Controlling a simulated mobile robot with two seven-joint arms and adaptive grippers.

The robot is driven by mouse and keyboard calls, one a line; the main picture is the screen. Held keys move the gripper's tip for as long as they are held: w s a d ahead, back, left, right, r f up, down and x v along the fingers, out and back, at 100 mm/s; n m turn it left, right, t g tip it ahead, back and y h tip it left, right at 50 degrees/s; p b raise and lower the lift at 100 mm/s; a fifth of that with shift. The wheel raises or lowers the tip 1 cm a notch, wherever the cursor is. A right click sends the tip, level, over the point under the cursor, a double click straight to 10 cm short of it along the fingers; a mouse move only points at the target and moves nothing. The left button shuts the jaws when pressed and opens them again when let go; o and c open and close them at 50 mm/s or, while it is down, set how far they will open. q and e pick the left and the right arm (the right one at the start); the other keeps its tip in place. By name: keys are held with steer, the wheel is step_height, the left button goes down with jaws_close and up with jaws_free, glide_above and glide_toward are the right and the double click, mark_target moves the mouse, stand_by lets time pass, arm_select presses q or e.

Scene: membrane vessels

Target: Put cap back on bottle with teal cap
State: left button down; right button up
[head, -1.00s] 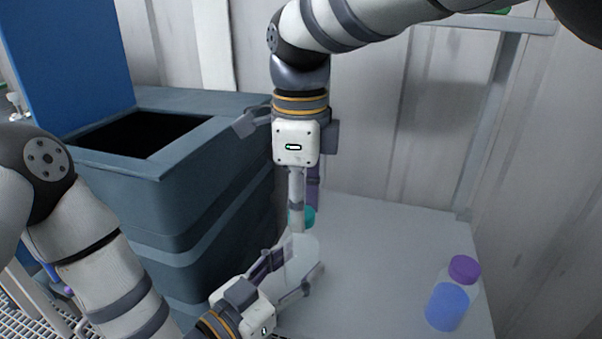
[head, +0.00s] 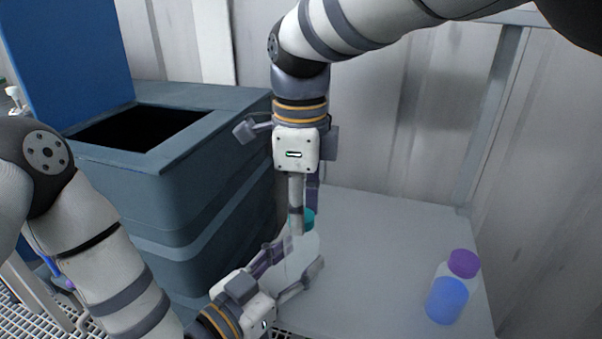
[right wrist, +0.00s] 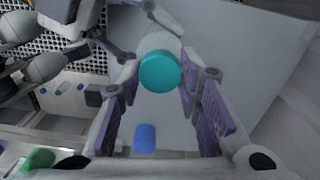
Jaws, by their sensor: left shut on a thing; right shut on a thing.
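The teal cap (head: 309,219) is between the fingers of my right gripper (head: 304,214), which points down and is shut on it. The clear bottle (head: 302,254) is held right below the cap by my left gripper (head: 292,264), whose fingers are shut around its sides. In the right wrist view the teal cap (right wrist: 160,72) sits between my right fingers (right wrist: 160,78), lined up with the pale bottle (right wrist: 160,42) behind it. The cap hides the bottle's mouth, so I cannot tell whether they touch.
A clear bottle with blue contents and a purple cap (head: 463,264) stands on the right of the grey table (head: 390,240). A dark blue-grey bin (head: 215,175) with an open top stands left. A ribbed wall (head: 420,120) closes off the back. The table's middle is clear.

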steer(key=shift+f, duration=0.55)
steer(key=m, duration=1)
steer(key=o, duration=0.7)
steer(key=shift+o, duration=0.2)
steer(key=shift+r, duration=2.25)
steer(key=shift+c, duration=0.3)
